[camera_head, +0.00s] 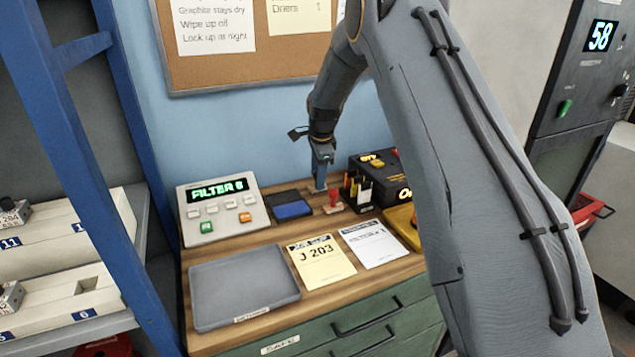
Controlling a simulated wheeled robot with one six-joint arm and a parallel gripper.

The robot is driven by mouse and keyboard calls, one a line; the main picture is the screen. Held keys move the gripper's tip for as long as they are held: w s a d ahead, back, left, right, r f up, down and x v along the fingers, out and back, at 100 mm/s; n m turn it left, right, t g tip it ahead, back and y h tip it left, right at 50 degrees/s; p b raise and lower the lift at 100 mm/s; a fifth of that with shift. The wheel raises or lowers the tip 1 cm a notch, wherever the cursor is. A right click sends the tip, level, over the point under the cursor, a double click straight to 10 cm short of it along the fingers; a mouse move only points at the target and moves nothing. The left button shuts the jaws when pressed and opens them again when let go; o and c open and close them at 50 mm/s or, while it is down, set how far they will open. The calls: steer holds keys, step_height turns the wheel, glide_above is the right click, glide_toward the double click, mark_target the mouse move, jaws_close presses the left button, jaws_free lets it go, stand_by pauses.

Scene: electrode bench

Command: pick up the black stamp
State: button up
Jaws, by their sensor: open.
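My gripper (321,180) points down over the back of the wooden bench top, between the ink pad and a dark holder. Its fingers are small in view, and I see nothing held between them. A small stamp with a red handle (333,196) stands just right of and in front of the fingertips. A dark holder (357,193) with black upright pieces and pale labels is further right. I cannot clearly make out a separate black stamp; it may be among these dark pieces or hidden by the gripper.
An open blue ink pad (293,211) lies left of the gripper, beside a keypad display (219,210). A grey tray (241,318), yellow job slip (321,262) and white sheet (373,244) lie in front. A black box (374,160) stands behind the holder.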

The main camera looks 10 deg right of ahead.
steer(key=shift+f, duration=0.1)
steer(key=shift+c, duration=0.3)
steer(key=c, duration=1.1)
steer(key=b+v, duration=0.1)
steer(key=v, duration=0.2)
steer(key=w+b+v, duration=0.1)
steer(key=v, duration=0.2)
steer(key=w+b+v, duration=0.1)
steer(key=v, duration=0.2)
steer(key=shift+w+r+b, duration=0.1)
steer(key=shift+r+b, duration=0.2)
steer(key=shift+r, duration=0.4)
